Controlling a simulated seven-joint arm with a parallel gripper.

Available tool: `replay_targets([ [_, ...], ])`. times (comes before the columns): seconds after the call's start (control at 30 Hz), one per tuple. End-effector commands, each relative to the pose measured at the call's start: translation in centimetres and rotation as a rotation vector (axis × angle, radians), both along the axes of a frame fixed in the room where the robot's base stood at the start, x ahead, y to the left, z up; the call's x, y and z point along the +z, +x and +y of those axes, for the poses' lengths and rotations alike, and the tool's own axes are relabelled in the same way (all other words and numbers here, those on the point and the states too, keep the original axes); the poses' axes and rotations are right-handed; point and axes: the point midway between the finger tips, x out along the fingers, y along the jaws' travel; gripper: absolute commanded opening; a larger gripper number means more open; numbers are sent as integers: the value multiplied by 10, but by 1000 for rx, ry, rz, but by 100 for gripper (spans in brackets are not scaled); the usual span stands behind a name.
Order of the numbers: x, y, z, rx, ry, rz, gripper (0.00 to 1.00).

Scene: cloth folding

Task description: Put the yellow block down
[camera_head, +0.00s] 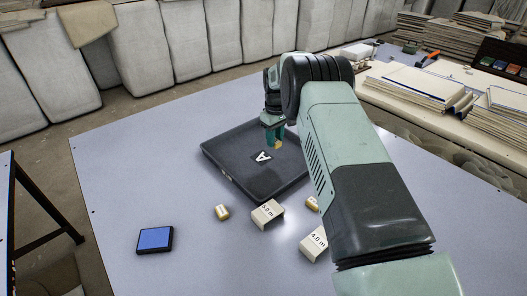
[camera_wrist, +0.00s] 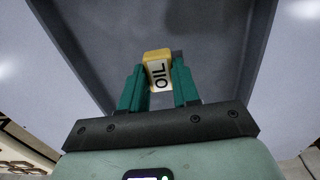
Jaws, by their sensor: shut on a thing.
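The yellow block (camera_wrist: 155,55) shows between the green fingers of my gripper (camera_wrist: 159,88) in the wrist view. Its pale side facing the camera carries the word OIL. In the head view my gripper (camera_head: 274,142) is over the dark tray (camera_head: 225,161), with a bit of the yellow block (camera_head: 278,144) showing at the fingertips. My gripper is shut on the block. I cannot tell whether the block touches the tray floor. A white card with the letter A (camera_head: 263,156) shows in the tray, in front of the gripper.
The table's left part is clear. My arm covers the right side.

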Motion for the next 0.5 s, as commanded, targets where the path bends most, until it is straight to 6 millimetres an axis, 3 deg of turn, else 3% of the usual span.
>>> replay_targets([
  [0.23, -44, 1, -3, 0, -1, 4, 2],
  [0.5, -68, 1, -3, 0, 0, 0, 2],
])
